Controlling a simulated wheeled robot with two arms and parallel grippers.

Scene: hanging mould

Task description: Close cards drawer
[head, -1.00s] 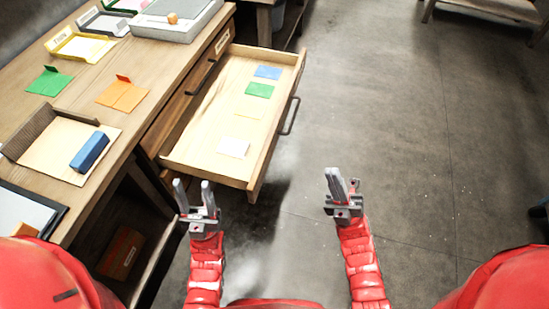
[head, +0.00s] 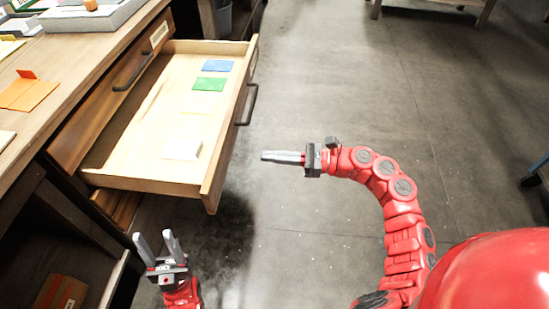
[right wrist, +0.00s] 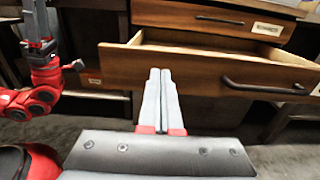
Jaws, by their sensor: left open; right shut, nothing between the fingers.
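The wooden cards drawer (head: 140,108) is pulled out of the desk. It holds a blue card (head: 217,66), a green card (head: 209,84), a pale yellow card (head: 197,105) and a white card stack (head: 182,149). Its dark handle (head: 247,104) is on the right-hand front; the drawer front also shows in the right wrist view (right wrist: 190,71). My right gripper (head: 264,156) is shut and empty, to the right of the drawer front and apart from it, pointing left. My left gripper (head: 153,241) is open and empty, below the drawer's near side.
The desk top (head: 80,55) at left carries an orange card holder (head: 28,92) and a grey box (head: 92,15). A shut drawer with a handle (head: 133,72) is beside the open one. The floor (head: 330,80) to the right is clear.

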